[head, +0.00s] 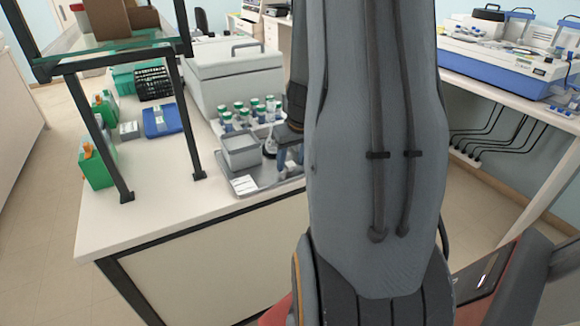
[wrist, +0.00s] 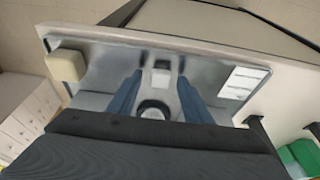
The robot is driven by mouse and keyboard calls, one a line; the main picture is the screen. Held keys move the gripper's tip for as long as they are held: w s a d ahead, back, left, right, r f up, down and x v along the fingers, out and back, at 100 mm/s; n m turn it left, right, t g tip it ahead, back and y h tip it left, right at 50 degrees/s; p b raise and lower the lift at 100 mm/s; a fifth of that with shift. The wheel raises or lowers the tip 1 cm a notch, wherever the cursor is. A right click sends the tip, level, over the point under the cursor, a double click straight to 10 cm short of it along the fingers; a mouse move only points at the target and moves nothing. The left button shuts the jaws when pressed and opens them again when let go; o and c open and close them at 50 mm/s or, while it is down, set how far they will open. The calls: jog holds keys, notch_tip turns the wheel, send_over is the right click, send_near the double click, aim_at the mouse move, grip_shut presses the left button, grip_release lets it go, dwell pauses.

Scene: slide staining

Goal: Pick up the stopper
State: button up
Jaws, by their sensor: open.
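My gripper (wrist: 158,88) is open above a metal tray (wrist: 110,65), its two blue fingers apart. In the wrist view, a small pale block-like thing (wrist: 161,77) shows between the fingertips. A round dark-rimmed thing with a white middle (wrist: 153,108) lies closer to the palm, partly hidden by my gripper. I cannot tell for sure which of these is the stopper. Neither looks gripped. In the head view my gripper (head: 290,154) is low over the tray's right part (head: 262,186), mostly hidden behind my arm.
A beige block (wrist: 66,66) and a white label card (wrist: 244,82) sit on the tray. A large grey lidded box (head: 235,75) is behind.

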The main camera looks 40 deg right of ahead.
jog(key=c, duration=1.1)
jog(key=shift+r, duration=0.1)
